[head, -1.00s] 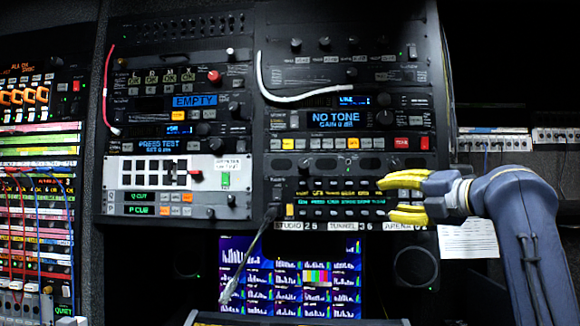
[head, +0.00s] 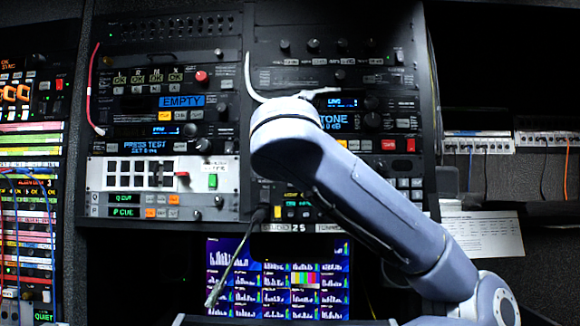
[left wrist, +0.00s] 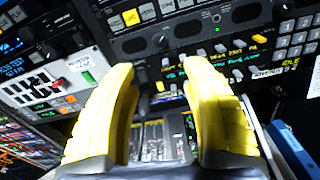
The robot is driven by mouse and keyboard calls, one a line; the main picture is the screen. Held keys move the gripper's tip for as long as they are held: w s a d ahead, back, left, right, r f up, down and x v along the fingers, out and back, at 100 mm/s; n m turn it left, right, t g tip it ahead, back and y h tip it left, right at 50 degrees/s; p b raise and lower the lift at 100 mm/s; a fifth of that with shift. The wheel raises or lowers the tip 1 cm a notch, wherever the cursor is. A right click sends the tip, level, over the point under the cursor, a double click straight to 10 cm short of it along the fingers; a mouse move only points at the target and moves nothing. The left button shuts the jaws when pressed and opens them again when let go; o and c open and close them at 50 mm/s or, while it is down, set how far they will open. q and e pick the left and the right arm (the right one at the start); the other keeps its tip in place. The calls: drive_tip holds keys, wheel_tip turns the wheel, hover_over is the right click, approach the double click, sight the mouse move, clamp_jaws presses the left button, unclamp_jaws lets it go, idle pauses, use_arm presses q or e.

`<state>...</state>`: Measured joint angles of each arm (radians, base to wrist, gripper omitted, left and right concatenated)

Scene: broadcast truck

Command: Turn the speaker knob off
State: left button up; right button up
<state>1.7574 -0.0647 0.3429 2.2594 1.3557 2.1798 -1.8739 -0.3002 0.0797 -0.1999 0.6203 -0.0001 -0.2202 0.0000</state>
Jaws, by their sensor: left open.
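In the left wrist view my left gripper (left wrist: 158,66) is open and empty, its two yellow fingers spread apart. It faces a black intercom panel (left wrist: 225,60) with small lit displays and coloured keys. The fingers hide parts of this panel. I cannot tell for sure which control is the speaker knob. A dark knob (left wrist: 283,8) is at the top right of the left wrist view. In the head view a grey-blue arm reaches in from the lower right, with its bend (head: 290,130) over the panel. It hides its gripper and much of the panel.
A white switch panel (head: 160,188) is left of the arm. A gooseneck microphone (head: 235,262) leans in front of the screen (head: 280,285). A white cable (head: 249,75) hangs down the right rack, beside the arm's bend. A paper sheet (head: 490,235) hangs at the right.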

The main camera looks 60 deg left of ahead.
use_arm(q)
drive_tip(key=x, duration=1.5)
drive_tip(key=shift+f, duration=0.1)
clamp_jaws()
